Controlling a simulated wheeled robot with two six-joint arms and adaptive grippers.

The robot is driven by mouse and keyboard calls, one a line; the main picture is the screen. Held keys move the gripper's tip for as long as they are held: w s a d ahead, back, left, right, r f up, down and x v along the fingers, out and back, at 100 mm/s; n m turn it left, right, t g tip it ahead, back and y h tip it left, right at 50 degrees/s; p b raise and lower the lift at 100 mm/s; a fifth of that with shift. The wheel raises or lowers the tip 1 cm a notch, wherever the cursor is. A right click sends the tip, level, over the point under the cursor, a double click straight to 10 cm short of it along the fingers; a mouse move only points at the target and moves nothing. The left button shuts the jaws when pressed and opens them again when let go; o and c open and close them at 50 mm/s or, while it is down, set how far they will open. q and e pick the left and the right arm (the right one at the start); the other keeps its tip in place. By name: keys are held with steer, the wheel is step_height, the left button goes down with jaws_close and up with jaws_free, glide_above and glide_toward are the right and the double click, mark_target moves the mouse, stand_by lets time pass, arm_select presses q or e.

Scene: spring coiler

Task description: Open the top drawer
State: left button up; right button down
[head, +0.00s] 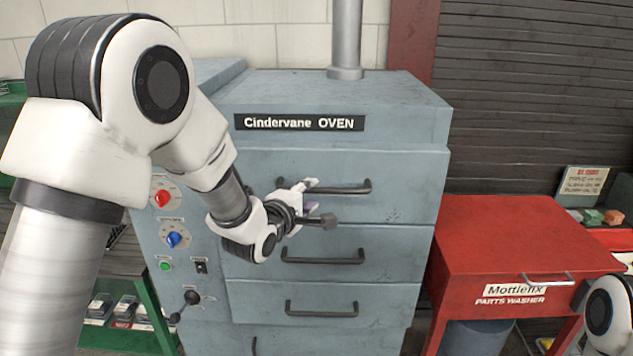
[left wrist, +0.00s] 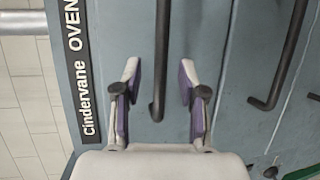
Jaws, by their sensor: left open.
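The top drawer (head: 405,184) is the upper of several drawers in the blue-grey Cindervane oven, and it looks closed. Its dark bar handle (head: 345,189) runs across its front. My left gripper (head: 312,195) is at the left end of this handle. In the left wrist view the handle (left wrist: 161,60) runs between the two open, purple-padded fingers of the left gripper (left wrist: 157,95), with a gap on both sides. I cannot tell whether the handle is fully within the fingers' depth. My right gripper is not in view; only a part of my right arm shows at the lower right.
Lower drawer handles (head: 322,257) sit below. Knobs (head: 174,240) and a lever (head: 190,298) are on the left panel. A red parts washer (head: 520,235) stands to the right. A green shelf (head: 130,335) is at the lower left. A pipe (head: 345,40) rises from the oven top.

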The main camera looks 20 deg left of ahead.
mark_target(317, 192)
arm_select(q)
steer(key=x, duration=0.3)
steer(key=p+x, duration=0.1)
steer(key=shift+w+d, duration=0.2)
steer(key=shift+d, duration=0.15)
steer(key=shift+s+a+f, duration=0.1)
steer(key=shift+a, duration=0.15)
steer(key=shift+d, duration=0.1)
jaws_close()
steer(key=shift+f, duration=0.1)
